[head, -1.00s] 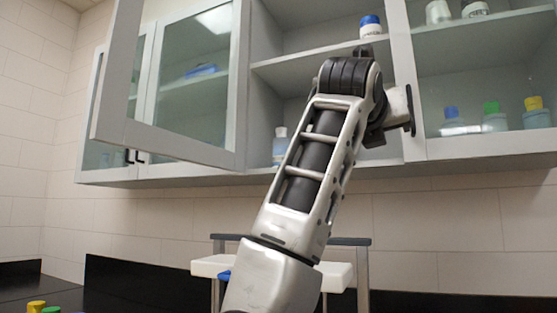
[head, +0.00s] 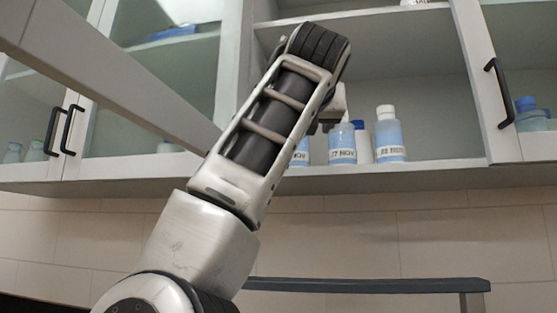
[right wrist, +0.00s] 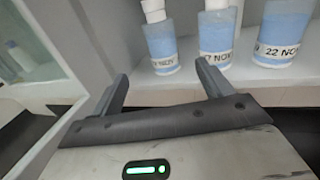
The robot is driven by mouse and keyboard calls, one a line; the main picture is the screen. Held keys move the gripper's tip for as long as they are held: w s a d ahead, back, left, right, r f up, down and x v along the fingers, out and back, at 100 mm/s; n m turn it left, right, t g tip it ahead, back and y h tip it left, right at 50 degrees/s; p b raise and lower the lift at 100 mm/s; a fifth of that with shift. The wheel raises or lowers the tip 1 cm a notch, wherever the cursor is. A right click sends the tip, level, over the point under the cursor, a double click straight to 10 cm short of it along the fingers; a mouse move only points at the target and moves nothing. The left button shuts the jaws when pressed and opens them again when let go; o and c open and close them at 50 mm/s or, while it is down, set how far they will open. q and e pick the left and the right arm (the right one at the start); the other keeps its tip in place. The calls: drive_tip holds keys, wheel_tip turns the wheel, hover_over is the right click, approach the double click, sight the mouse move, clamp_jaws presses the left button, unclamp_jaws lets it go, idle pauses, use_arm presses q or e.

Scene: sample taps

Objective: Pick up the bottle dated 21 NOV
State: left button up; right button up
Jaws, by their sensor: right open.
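Bottles with pale blue contents, white caps and date labels stand upright on the cabinet's bottom shelf. In the right wrist view, the left bottle (right wrist: 161,42) has a label ending in NOV, its day unreadable; the middle bottle (right wrist: 216,38) has an unclear day. The right bottle (right wrist: 284,35) reads 22 NOV. In the head view, a left bottle (head: 300,152) is partly hidden by my arm; the middle (head: 342,143) and right (head: 390,136) bottles show clearer. My right gripper (right wrist: 160,78) is open and empty, just short of the left bottle, which lies between its finger directions. My left gripper is out of view.
An open cabinet door (head: 110,75) slants across the upper left. The shelf's front edge (head: 440,168) runs below the bottles. A closed glass door (head: 520,80) is at right.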

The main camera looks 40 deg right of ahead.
drive_tip(key=p+x, duration=0.1)
drive_tip(key=x, duration=0.2)
drive_tip(key=p+x, duration=0.1)
drive_tip(key=x, duration=0.1)
drive_tip(key=p+x, duration=0.1)
drive_tip(key=x, duration=0.2)
drive_tip(key=shift+d+r, duration=0.15)
drive_tip(key=shift+d, duration=0.4)
drive_tip(key=p+x, duration=0.3)
drive_tip(key=x, duration=0.1)
drive_tip(key=shift+w+d+r, duration=0.1)
drive_tip(key=shift+w+r, duration=0.1)
drive_tip(key=shift+w, duration=0.05)
drive_tip(key=shift+w+d+f, duration=0.1)
drive_tip(key=shift+w+d, duration=0.1)
drive_tip(key=shift+w, duration=0.1)
drive_tip(key=c, duration=1.1)
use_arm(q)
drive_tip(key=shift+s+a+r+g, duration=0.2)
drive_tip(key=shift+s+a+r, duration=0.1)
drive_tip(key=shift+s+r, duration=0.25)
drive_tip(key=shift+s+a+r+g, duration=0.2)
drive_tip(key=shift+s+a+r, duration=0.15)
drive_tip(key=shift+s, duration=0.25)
use_arm(e)
drive_tip(key=shift+c, duration=0.6)
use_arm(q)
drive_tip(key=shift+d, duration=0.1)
